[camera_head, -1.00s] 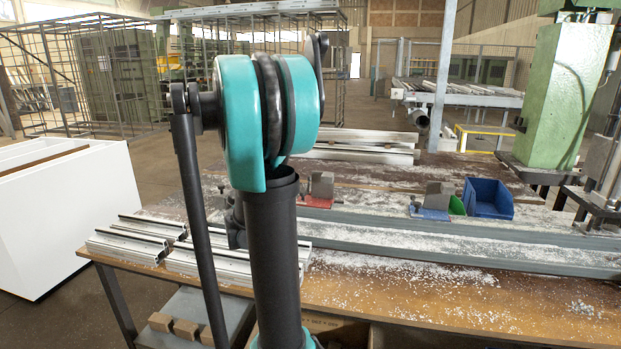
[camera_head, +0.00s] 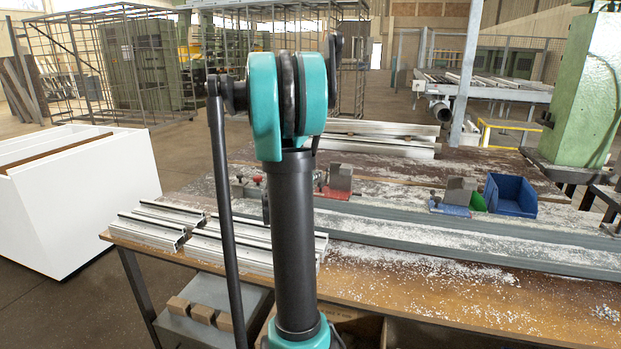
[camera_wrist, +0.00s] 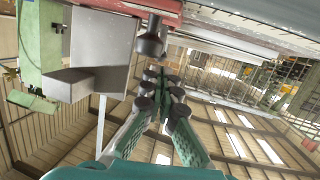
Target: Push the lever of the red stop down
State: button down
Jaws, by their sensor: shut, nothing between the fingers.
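The red stop (camera_head: 334,193) stands on the rail on the bench, just right of my arm in the head view. It has a red base and a grey angled block. In the wrist view the red base (camera_wrist: 145,8) runs along the top edge and the grey block (camera_wrist: 103,50) is at upper left. A dark round-ended metal piece (camera_wrist: 150,43), which looks like its lever, hangs from the base. My gripper (camera_wrist: 163,80) is shut and empty, just below this piece in the picture. I cannot tell whether they touch. My arm hides the gripper in the head view.
A blue stop (camera_head: 450,209) and blue bin (camera_head: 511,196) stand farther right along the rail (camera_head: 440,235). Small red-topped fittings (camera_head: 257,181) show left of my arm. Aluminium profiles (camera_head: 150,232) lie at the bench's left end. A green machine column (camera_head: 585,90) stands at right.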

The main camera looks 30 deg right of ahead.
aim_at(327, 171)
jog(key=x, duration=0.5)
jog(key=shift+w+d, duration=0.2)
jog(key=shift+d, duration=0.1)
jog(key=shift+w+d+g+y, duration=0.15)
jog(key=shift+d+g+y, duration=0.15)
jog(key=shift+y, duration=0.2)
jog(key=g+y, duration=0.1)
jog(key=y, duration=0.1)
jog(key=w+d+f+g+y, duration=0.1)
jog(key=g+y, duration=0.1)
jog(key=w+d+n+g+y, duration=0.1)
jog(key=y, duration=0.1)
jog(key=shift+w+d+f, duration=0.15)
jog(key=shift+d+f, duration=0.1)
jog(key=shift+f, duration=0.15)
jog(key=shift+w+d+f, duration=0.1)
jog(key=shift+f, duration=0.25)
dwell(0.5)
